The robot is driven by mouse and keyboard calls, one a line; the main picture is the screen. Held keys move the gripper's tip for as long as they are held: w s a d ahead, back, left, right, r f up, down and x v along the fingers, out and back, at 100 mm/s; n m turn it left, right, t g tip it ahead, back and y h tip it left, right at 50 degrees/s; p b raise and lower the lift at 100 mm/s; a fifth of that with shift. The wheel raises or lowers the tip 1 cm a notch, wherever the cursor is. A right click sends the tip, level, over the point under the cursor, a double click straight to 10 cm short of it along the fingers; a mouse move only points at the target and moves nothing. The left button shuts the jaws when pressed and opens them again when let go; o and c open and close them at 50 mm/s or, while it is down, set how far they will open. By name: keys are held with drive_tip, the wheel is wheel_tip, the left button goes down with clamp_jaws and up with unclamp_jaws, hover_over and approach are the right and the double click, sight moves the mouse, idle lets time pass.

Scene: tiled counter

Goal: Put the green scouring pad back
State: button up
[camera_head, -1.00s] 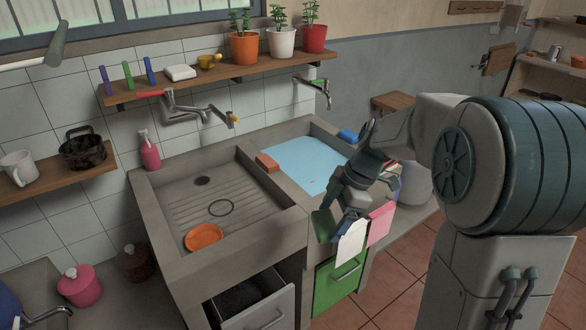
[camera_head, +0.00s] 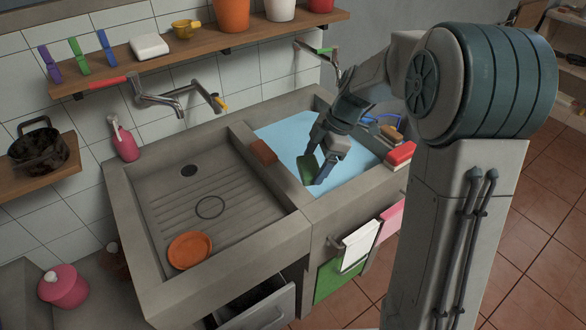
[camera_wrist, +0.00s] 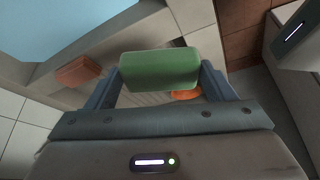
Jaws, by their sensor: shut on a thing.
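The green scouring pad (camera_wrist: 160,69) is held between the two fingers of my gripper in the wrist view. In the head view the pad (camera_head: 307,169) shows at the end of my gripper (camera_head: 318,172), above the right basin with its light blue water (camera_head: 284,137). My gripper is shut on the pad. An orange-brown block (camera_head: 263,152) rests on the divider between the two basins; it also shows in the wrist view (camera_wrist: 78,71).
An orange plate (camera_head: 189,250) and a dark ring (camera_head: 210,207) lie in the left ribbed basin. A red-topped block (camera_head: 400,154) sits at the right rim. White and pink cloths hang at the front. A tap (camera_head: 318,50) stands behind the water.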

drive_tip(key=w+a+f, duration=0.2)
drive_tip(key=w+a+f+p, duration=0.1)
drive_tip(key=w+a+f, duration=0.1)
drive_tip(key=a, duration=0.1)
drive_tip(key=shift+w+a+f, duration=0.15)
drive_tip(key=shift+w, duration=0.2)
drive_tip(key=shift+f+p, duration=0.4)
drive_tip(key=shift+f, duration=1.55)
drive_tip(key=shift+f, duration=0.15)
drive_tip(key=o, duration=1.1)
